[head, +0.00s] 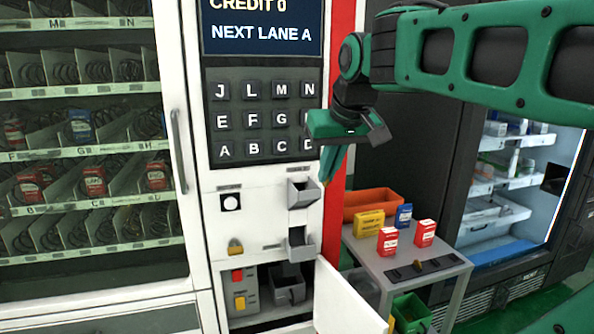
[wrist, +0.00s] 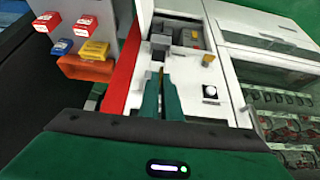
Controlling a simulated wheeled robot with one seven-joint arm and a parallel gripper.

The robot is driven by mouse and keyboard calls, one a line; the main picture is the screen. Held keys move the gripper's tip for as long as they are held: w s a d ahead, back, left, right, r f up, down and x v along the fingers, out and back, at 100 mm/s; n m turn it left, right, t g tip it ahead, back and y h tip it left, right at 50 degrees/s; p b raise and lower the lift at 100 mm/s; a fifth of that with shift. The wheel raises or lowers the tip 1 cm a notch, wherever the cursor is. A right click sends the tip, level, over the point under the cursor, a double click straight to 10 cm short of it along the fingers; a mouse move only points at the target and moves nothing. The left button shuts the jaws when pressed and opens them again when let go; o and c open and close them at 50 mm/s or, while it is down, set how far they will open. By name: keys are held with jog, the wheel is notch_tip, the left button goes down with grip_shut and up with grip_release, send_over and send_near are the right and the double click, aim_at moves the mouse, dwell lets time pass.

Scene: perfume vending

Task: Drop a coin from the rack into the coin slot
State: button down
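My gripper (head: 328,172) points down in front of the vending machine, right of the upper grey hopper (head: 302,193), which appears to be the coin slot. Its fingers are nearly together on a thin gold coin (head: 326,182), whose edge shows at the tips. In the wrist view, the coin (wrist: 161,76) shows as a small orange-gold sliver between the green fingers (wrist: 160,88). The coin is apart from the hopper in the head view. The dark coin rack (head: 436,269) lies on the side table, with a gold coin (head: 418,265) visible in it.
The grey side table (head: 376,262) holds an orange bin (head: 366,203) and red, yellow and blue boxes. A lower grey hopper (head: 300,246) and an open white flap (head: 342,302) are below. The keypad (head: 264,118) is above. The screen reads CREDIT 0, NEXT LANE A.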

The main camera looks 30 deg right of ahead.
jog(key=shift+w+d+f, duration=0.65)
jog(key=shift+w+f, duration=0.4)
jog(key=shift+w, duration=1.1)
jog(key=shift+w+d+f, duration=0.6)
jog(key=shift+w+f, duration=0.4)
jog(key=shift+w, duration=1.2)
jog(key=shift+w+d+f, duration=0.65)
jog(key=shift+w+f, duration=0.4)
jog(key=shift+w, duration=1.1)
jog(key=c, duration=1.9)
grip_release()
